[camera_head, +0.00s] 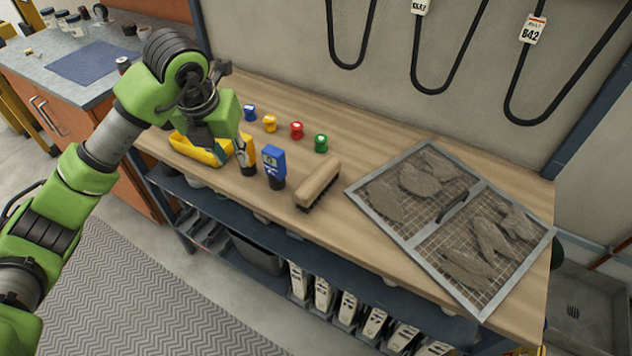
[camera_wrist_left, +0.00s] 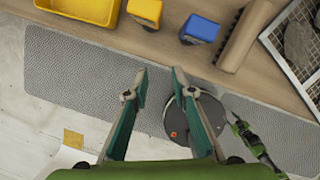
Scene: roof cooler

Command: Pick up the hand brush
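The hand brush (camera_head: 318,183) has a tan wooden back and dark bristles. It lies bristles down near the front edge of the workbench, and it also shows at the upper right of the left wrist view (camera_wrist_left: 243,36). My left gripper (camera_head: 218,147) is to the left of the brush, above the yellow tray and the yellow-and-black container. In the left wrist view my left gripper (camera_wrist_left: 160,76) is open, with nothing between its fingers. It is apart from the brush.
A blue container (camera_head: 274,166) stands just left of the brush, beside the yellow-and-black container (camera_head: 246,155). A yellow tray (camera_head: 196,148) is farther left. Several coloured small pots stand behind. A framed mesh screen (camera_head: 398,235) with grey slabs lies to the right.

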